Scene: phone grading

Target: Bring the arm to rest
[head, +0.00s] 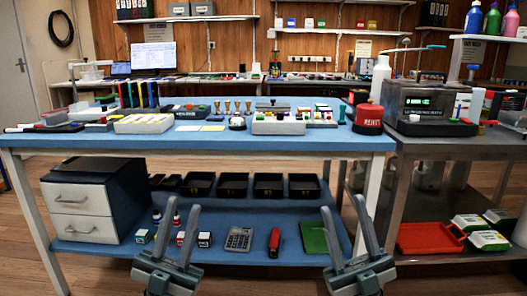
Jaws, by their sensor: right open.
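My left gripper (178,211) is low at the bottom of the head view, left of centre, in front of the blue table's lower shelf. Its two fingers point up and stand apart, with nothing between them. My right gripper (343,204) is at a similar height, right of centre. Its fingers are also spread and empty. Both grippers appear in front of the blue table (100,139), below its top. Neither visibly holds anything. Most of both arms is outside the picture.
The tabletop carries trays, stamps and a red tub (368,118). The lower shelf holds a drawer unit (80,212), black bins (234,185), a calculator (239,238) and a green sheet (313,238). A metal side table (455,146) stands right, with a red tray (430,237) below.

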